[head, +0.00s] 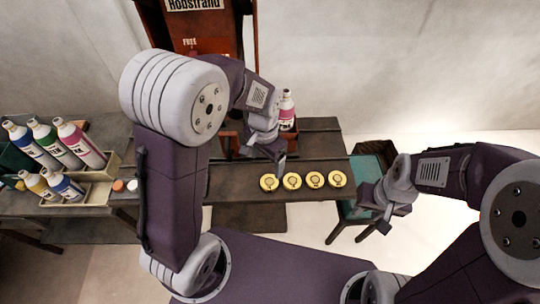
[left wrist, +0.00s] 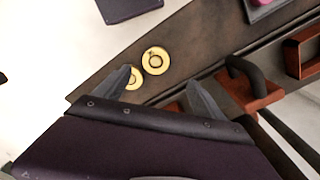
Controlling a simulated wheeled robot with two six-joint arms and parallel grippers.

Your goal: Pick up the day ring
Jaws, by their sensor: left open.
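Several round yellow discs (head: 292,181) lie in a row near the front edge of the dark table. Two of them show in the left wrist view, one whole (left wrist: 155,60) and one partly behind a finger (left wrist: 134,79). I cannot tell which thing is the day ring. My left gripper (head: 272,153) is above the table, behind the left end of the row. In the left wrist view its fingers (left wrist: 162,90) are apart with nothing held between them. My right gripper (head: 377,216) hangs off the table's right end, apart from the discs; its jaw opening is unclear.
A pink-labelled bottle (head: 287,108) stands behind my left gripper. Bottles in a rack (head: 98,172) stand at the left, with white and orange caps (head: 132,185) beside it. A red-brown piece with a black curved handle (left wrist: 250,88) is right of the left fingers. A teal-topped stool (head: 366,170) stands right.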

